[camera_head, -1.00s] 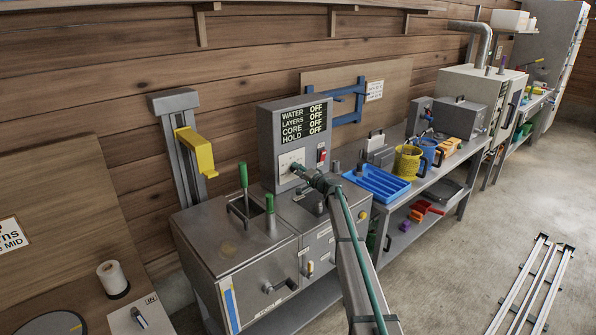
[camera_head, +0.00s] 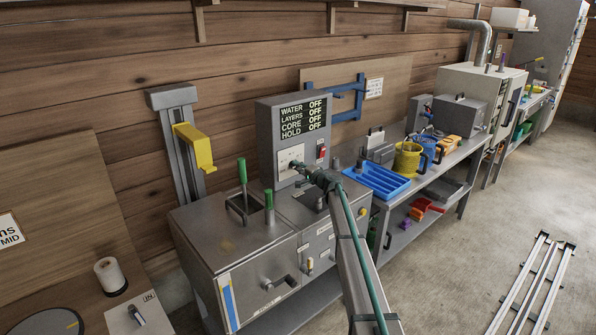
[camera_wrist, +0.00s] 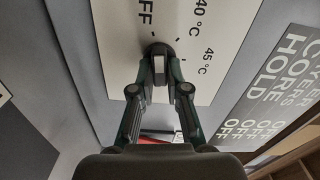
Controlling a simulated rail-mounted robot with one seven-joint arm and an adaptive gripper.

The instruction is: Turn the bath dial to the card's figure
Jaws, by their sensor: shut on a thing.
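The bath dial (camera_wrist: 158,50) is a small dark round knob with a raised grip bar on a white scale plate (camera_wrist: 180,95). My gripper (camera_wrist: 160,72) is shut on the dial, with one finger on each side of the bar. The printed marks OFF, 40 °C and 45 °C show beside it; I cannot tell which mark the dial points to. In the head view my gripper (camera_head: 296,166) reaches the plate on the grey control box (camera_head: 265,140), and the dial is hidden. A white card (camera_head: 374,88) on the back board is too small to read.
The display (camera_head: 303,118) reads OFF for water, layers, core and hold. A red switch (camera_head: 321,151) sits right of the plate. Green handles (camera_head: 243,171) rise from the steel bath (camera_head: 232,240) at left. A blue tray (camera_head: 377,181) lies at right.

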